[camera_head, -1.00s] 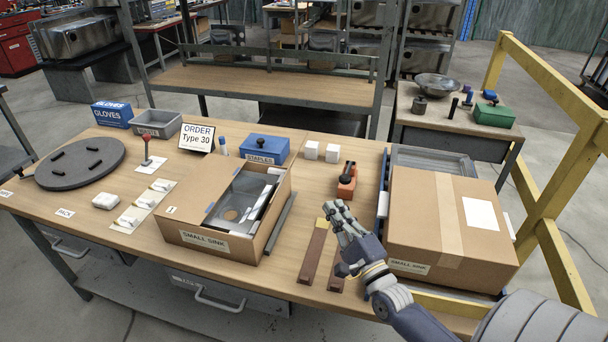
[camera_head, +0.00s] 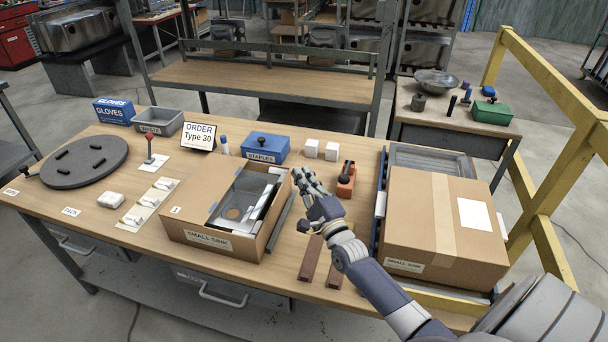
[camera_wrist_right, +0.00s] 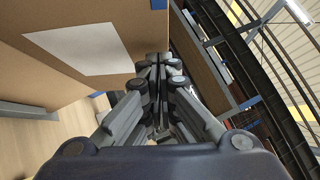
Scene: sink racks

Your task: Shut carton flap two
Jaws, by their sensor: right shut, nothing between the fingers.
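The open carton (camera_head: 211,236), marked SMALL SINK, stands on the bench left of centre. A metal sink (camera_head: 236,203) and pale packing pieces show inside its partly open top. I cannot tell which of its flaps is flap two. My right gripper (camera_head: 303,180) is shut and empty, just off the carton's far right corner. Touching or apart, I cannot tell. In the right wrist view its fingers (camera_wrist_right: 157,75) are together. A cardboard face (camera_wrist_right: 110,18) with a white label fills the upper left there. My left gripper does not show.
A taped carton (camera_head: 440,225) stands at the right. A red-orange block tool (camera_head: 346,181) sits right of my gripper. Dark strips (camera_head: 311,259) lie on the bench in front. A blue STAPLES box (camera_head: 263,149) and two white blocks stand behind. A yellow rail (camera_head: 546,190) bounds the right.

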